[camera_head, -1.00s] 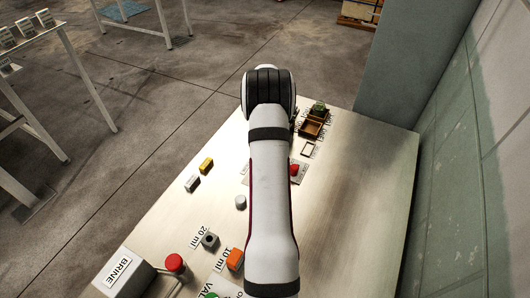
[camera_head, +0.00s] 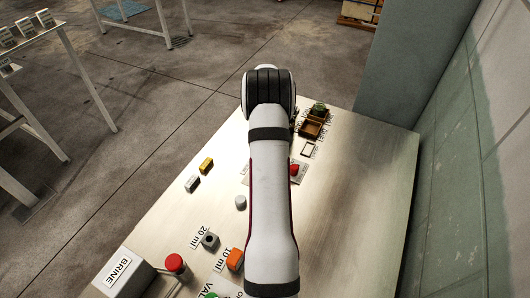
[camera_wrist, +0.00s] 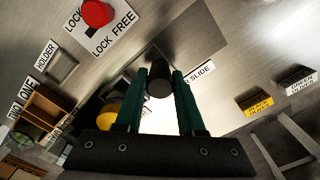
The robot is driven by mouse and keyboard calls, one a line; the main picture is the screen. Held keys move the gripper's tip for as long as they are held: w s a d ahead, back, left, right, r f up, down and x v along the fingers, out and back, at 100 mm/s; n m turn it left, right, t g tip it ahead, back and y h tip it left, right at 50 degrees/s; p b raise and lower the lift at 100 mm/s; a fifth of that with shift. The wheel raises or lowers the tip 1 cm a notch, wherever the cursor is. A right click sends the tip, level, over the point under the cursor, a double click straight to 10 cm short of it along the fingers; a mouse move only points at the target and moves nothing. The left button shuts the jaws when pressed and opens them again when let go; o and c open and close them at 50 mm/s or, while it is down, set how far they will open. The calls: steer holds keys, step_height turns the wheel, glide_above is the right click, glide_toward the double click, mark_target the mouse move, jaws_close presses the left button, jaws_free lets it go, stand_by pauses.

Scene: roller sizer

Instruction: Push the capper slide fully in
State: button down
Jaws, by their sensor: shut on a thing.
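In the wrist view, my gripper (camera_wrist: 158,88) has its two green fingers closed on the sides of a dark round knob (camera_wrist: 160,72). The knob stands beside a label reading SLIDE (camera_wrist: 201,72), so it appears to be the capper slide's handle. A dark bar or slot runs behind the knob, and how far in the slide sits cannot be told. A yellow rounded part (camera_wrist: 108,113) shows left of the fingers, partly hidden. In the head view my arm covers the gripper and the slide.
A red knob (camera_wrist: 97,13) sits on a LOCK / LOCK FREE plate (camera_wrist: 119,38). Wooden trays (camera_wrist: 45,104) and a HOLDER label (camera_wrist: 46,55) lie left. The bench's right side is clear.

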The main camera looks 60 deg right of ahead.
steer(key=shift+d+r, duration=0.1)
steer(key=shift+d, duration=1.95)
steer(key=c, duration=0.5)
jaws_free()
steer(key=shift+a, duration=0.1)
step_height(320, 180, up, 16)
steer(key=shift+f, duration=0.15)
